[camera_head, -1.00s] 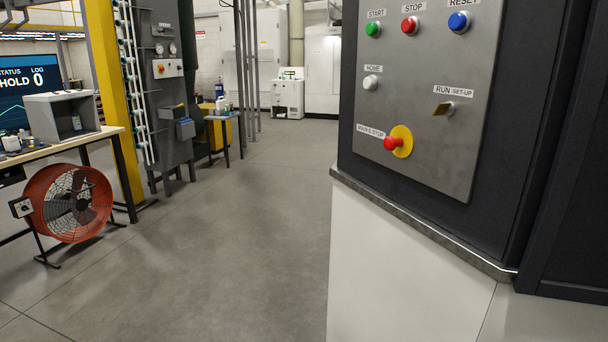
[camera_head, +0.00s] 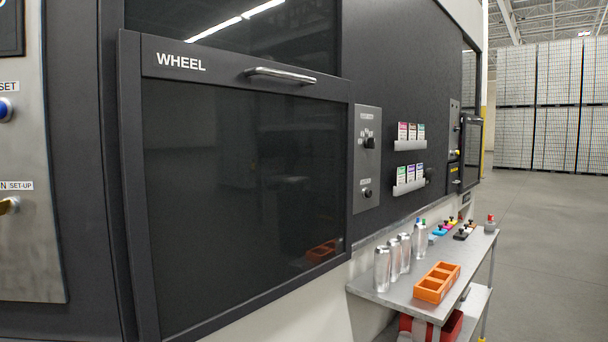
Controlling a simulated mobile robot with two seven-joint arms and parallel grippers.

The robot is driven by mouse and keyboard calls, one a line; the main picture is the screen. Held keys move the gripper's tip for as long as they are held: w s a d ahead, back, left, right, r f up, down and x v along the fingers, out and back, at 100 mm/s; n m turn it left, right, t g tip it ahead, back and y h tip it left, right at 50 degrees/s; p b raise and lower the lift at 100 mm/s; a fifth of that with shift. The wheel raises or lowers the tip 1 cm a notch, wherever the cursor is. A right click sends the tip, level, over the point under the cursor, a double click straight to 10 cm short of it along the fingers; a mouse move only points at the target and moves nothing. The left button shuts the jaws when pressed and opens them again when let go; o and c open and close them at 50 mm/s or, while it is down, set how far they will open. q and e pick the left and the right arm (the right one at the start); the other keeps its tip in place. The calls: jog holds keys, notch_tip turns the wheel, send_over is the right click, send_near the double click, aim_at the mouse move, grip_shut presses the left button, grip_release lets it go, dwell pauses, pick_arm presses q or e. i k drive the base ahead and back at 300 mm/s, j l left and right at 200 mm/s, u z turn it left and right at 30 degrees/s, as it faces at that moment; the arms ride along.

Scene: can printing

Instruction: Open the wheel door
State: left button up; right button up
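The wheel door (camera_head: 240,190) fills the left and middle of the head view. It is a dark glass panel in a black frame, labelled "WHEEL" at its top left. A horizontal silver bar handle (camera_head: 281,76) sits on its top rail, right of the label. The door looks shut, with its frame flush on the machine front. Neither of my grippers shows in the view, so their state is hidden.
A metal side table (camera_head: 384,292) at the lower right holds several silver cans (camera_head: 420,241) and an orange divided tray (camera_head: 437,283). A knob panel (camera_head: 367,158) is right of the door. A control panel (camera_head: 30,240) is at the left edge. Open floor (camera_head: 545,230) lies at right.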

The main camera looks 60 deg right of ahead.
aim_at(237, 169)
jog(key=z, duration=1.7)
jog(key=i+l, duration=0.15)
jog(key=l, duration=0.15)
jog(key=i+l+u, duration=0.1)
jog(key=i+l, duration=0.25)
jog(key=l, duration=0.3)
